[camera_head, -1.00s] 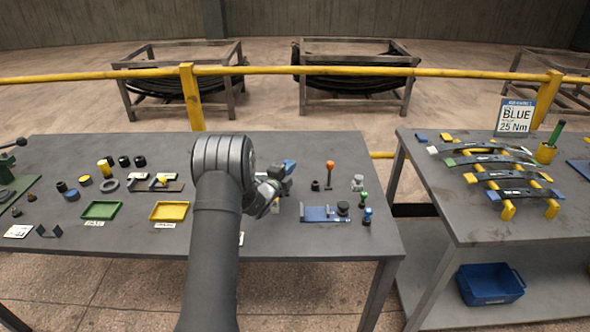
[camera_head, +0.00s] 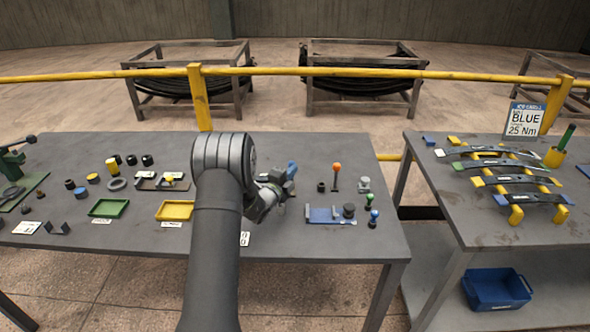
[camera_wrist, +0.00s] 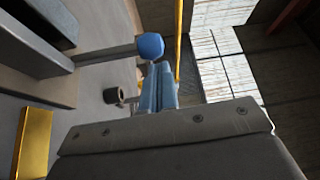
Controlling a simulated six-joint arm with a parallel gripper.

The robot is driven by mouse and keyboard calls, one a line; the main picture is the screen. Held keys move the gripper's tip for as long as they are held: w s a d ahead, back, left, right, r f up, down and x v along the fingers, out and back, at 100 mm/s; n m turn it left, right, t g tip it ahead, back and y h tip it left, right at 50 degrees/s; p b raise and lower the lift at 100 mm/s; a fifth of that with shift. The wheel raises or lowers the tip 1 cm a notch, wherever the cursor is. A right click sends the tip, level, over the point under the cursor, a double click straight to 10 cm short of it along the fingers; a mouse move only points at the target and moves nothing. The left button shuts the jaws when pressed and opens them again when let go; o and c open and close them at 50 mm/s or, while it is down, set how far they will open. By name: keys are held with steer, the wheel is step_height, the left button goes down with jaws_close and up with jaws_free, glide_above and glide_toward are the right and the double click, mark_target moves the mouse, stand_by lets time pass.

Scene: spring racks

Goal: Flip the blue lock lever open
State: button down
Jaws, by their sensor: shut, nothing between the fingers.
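The blue lock lever shows in the wrist view as a grey bar ending in a round blue knob (camera_wrist: 150,45). My gripper (camera_wrist: 158,88) has its blue fingers shut and empty, with the tips close beside the knob. I cannot tell whether they touch it. In the head view my gripper (camera_head: 284,180) is above the grey table, right of my forearm. A small blue patch shows at its far end, and I cannot tell if it is lever or fingertip. The lever's base is hidden there by my wrist.
An orange-topped post (camera_head: 337,168), a blue plate (camera_head: 322,215) and a blue-topped post (camera_head: 374,214) stand right of my gripper. Yellow (camera_head: 174,211) and green (camera_head: 108,208) trays lie left. A second table (camera_head: 475,225) holds dark leaf springs. A yellow rail (camera_head: 350,73) runs behind.

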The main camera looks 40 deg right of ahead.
steer(key=v, duration=0.8)
steer(key=shift+f, duration=0.2)
steer(key=shift+d, duration=0.1)
steer(key=d+m+y, duration=0.1)
steer(key=d, duration=0.3)
steer(key=s+d+f+m+y, duration=0.1)
steer(key=d+m, duration=0.1)
steer(key=d, duration=0.3)
steer(key=s+d+f+m+y, duration=0.1)
steer(key=d+m, duration=0.1)
steer(key=d, duration=0.3)
steer(key=shift+s+d+f+m+y, duration=0.25)
steer(key=shift+f+m+y, duration=0.2)
steer(key=shift+f+m, duration=0.1)
steer(key=shift+s+d+f+m+y, duration=0.2)
steer(key=shift+f+m+y, duration=0.25)
steer(key=shift+f+m, duration=0.1)
steer(key=shift+r, duration=0.1)
